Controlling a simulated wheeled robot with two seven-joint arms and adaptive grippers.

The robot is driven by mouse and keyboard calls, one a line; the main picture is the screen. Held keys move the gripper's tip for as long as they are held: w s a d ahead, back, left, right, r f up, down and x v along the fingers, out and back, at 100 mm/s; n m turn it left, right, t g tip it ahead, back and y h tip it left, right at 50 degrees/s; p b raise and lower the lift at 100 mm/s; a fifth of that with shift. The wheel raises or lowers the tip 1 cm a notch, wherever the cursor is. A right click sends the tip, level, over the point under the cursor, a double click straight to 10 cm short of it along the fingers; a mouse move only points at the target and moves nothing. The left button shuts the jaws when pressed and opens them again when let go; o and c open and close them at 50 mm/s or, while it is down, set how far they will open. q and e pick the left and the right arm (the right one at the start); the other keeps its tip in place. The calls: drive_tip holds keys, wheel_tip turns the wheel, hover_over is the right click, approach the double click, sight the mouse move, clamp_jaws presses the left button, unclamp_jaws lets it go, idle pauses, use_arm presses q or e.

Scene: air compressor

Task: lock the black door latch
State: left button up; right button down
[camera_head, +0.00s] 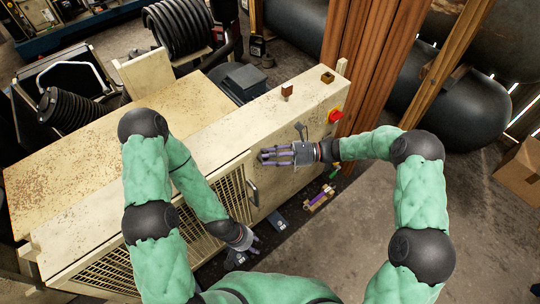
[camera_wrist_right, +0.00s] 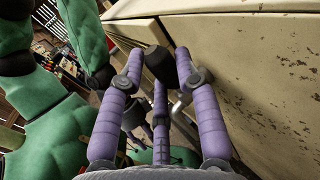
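The cream compressor cabinet (camera_head: 300,115) has a grilled door (camera_head: 232,196) with a silver bar handle (camera_head: 252,192). My right gripper (camera_head: 264,155) is at the cabinet's front, above and right of that handle, its purple fingers straight, apart and pointing left. In the right wrist view, a dark block (camera_wrist_right: 160,65) shows between the fingertips; I cannot tell whether it is the black latch or a fingertip pad. The silver handle (camera_wrist_right: 180,106) shows behind the fingers. I cannot make out the latch in the head view. My left gripper (camera_head: 250,245) hangs low before the grille, its finger opening unclear.
A red knob (camera_head: 335,115) sits on the cabinet's right end. Small items (camera_head: 319,198) lie on the floor at its foot. Wooden posts (camera_head: 372,60) and dark tanks (camera_head: 450,105) stand behind at right.

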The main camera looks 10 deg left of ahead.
drive_tip(key=shift+s+a+f+n+t+h+p, duration=0.1)
drive_tip(key=shift+s+a+n+t+h+p, duration=0.35)
drive_tip(key=shift+h+p, duration=0.6)
drive_tip(key=shift+s+a+r+n+t+h+p, duration=0.1)
drive_tip(key=shift+s+a+n+t+h+p, duration=0.15)
drive_tip(key=shift+n+h+p, duration=0.75)
drive_tip(key=shift+s+a+f+n+t+h+p, duration=0.15)
drive_tip(key=shift+s+t+h+p, duration=0.3)
drive_tip(key=shift+p, duration=1.1)
drive_tip(key=shift+w+a, duration=0.1)
drive_tip(key=c, duration=1.1)
unclamp_jaws()
